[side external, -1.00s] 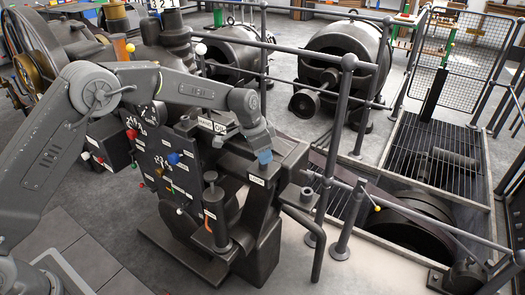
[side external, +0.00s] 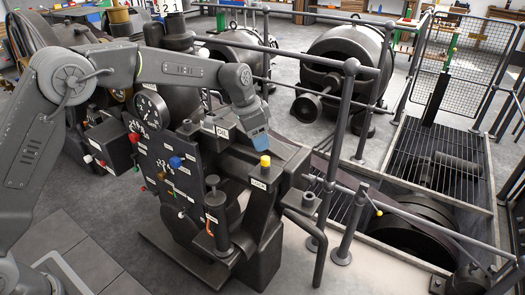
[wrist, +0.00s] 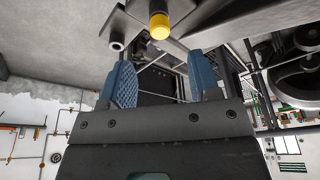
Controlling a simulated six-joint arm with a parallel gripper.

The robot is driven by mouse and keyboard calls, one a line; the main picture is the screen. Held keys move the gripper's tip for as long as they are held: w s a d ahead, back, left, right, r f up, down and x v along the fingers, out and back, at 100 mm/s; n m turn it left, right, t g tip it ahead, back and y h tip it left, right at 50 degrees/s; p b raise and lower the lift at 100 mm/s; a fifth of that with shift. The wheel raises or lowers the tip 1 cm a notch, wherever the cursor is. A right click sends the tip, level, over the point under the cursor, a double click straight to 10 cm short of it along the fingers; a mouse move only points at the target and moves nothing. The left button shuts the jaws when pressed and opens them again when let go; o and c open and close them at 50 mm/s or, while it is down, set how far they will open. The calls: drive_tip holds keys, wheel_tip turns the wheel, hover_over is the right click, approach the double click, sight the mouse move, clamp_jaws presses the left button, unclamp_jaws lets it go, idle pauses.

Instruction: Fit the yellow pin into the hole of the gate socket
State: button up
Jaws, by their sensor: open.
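The yellow pin (side external: 265,161) stands upright at the top of the dark labelled block (side external: 262,196) at the machine's right front. The block's label is too small to read surely; I cannot tell how deep the pin sits or see a hole around it. In the wrist view the pin (wrist: 159,27) shows at the top, beyond the fingertips and apart from them. My gripper (side external: 258,143) has blue fingers and is just above and left of the pin in the side view. In the wrist view my gripper (wrist: 163,75) is open, with nothing between its fingers.
A grey hollow post (side external: 307,197) stands close right of the pin. Railings (side external: 348,110) rise behind it. A panel with coloured knobs (side external: 165,160) and a gauge (side external: 151,108) is to the left. A grated pit (side external: 435,160) lies at right.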

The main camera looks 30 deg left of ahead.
drive_tip(key=v, duration=0.6)
drive_tip(key=shift+r, duration=0.15)
drive_tip(key=s+a+r+n+t+y, duration=0.1)
drive_tip(key=s+a+r+n, duration=0.1)
drive_tip(key=s+r, duration=0.5)
drive_tip(key=s+a+r+n, duration=0.2)
drive_tip(key=s, duration=0.8)
drive_tip(key=s+a+f+n+t, duration=0.1)
drive_tip(key=s+f, duration=0.1)
drive_tip(key=s, duration=0.7)
drive_tip(key=s+a+f+n+t+y, duration=0.1)
drive_tip(key=s+f+n, duration=0.1)
drive_tip(key=s, duration=0.7)
drive_tip(key=shift+a+f, duration=0.35)
